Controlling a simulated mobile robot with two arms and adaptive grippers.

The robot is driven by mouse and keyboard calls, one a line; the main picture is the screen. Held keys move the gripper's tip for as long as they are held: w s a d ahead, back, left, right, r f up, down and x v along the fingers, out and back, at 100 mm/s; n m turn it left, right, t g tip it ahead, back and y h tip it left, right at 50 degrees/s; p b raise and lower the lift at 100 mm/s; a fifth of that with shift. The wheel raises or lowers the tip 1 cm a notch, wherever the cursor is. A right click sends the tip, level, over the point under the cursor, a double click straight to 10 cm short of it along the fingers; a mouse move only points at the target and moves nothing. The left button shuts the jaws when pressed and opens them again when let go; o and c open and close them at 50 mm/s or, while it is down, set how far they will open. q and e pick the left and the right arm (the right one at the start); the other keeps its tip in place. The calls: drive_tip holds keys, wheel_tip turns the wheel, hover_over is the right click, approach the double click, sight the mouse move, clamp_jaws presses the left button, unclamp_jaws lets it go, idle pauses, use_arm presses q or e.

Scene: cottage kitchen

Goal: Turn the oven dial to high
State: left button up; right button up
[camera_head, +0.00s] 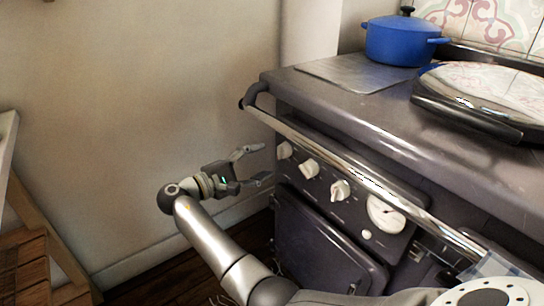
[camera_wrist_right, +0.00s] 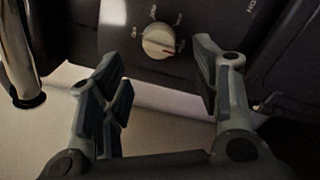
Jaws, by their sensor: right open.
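The dark grey oven's front panel carries three white dials in a row: a left dial (camera_head: 284,150), a middle dial (camera_head: 310,168) and a right dial (camera_head: 340,189). My right gripper (camera_head: 266,164) is open and empty, just left of the left dial, with its fingers pointing toward the panel. In the right wrist view, one round white dial (camera_wrist_right: 158,41) with a red mark at its right edge and small symbols around it lies beyond the open fingers (camera_wrist_right: 160,65), roughly between them. The fingers look apart from it. My left gripper is out of view.
A shiny rail (camera_head: 345,170) runs along the oven front above the dials. A round white gauge (camera_head: 385,214) is right of them, and a closed oven door (camera_head: 322,245) below. A blue pot (camera_head: 398,42) stands on top. The wall is left.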

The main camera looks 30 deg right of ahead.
drive_tip(key=a, duration=0.5)
drive_tip(key=shift+s+a, duration=0.2)
drive_tip(key=shift+f, duration=0.1)
